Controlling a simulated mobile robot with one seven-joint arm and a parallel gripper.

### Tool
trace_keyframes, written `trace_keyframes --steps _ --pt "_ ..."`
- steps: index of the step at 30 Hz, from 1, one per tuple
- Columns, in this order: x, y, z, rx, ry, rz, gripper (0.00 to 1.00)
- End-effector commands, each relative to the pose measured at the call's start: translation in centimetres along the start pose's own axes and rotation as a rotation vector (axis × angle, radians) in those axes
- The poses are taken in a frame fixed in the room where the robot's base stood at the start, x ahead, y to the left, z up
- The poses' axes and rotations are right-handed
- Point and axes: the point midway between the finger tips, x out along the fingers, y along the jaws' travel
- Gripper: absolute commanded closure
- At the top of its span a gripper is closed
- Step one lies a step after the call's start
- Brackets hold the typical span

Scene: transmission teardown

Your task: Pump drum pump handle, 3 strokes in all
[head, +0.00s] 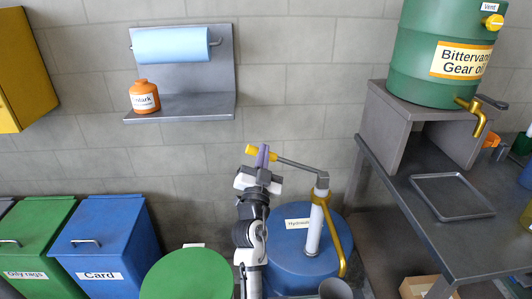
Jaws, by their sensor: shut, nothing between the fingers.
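The drum pump stands upright on a blue drum (290,268) with a partly hidden label starting "Hydrau". It has a pale tube (315,228), a grey head and a yellow spout pipe (335,235). The pump handle (298,168) is a grey lever running left from the head and slightly upward, with a yellow grip (250,150) at its end. My gripper (263,152), with purple fingers, is shut and crosses the grip. It hides part of the grip; I cannot tell whether it touches it. My arm hides the drum's left side.
A green drum lid (188,276) is at the lower left, beside blue (112,235) and green (38,240) bins. A grey bench (420,200) at right carries a stand with a green gear oil drum (440,60). A dark cup (335,289) is below the spout. A wall shelf (180,108) hangs behind.

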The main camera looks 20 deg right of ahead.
Motion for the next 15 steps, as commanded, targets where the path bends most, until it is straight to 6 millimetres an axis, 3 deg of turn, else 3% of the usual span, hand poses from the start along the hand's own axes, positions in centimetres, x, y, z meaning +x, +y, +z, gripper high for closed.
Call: trace_keyframes --steps 15 --pt "-0.30 0.05 0.53 -0.017 0.000 -0.009 1.00"
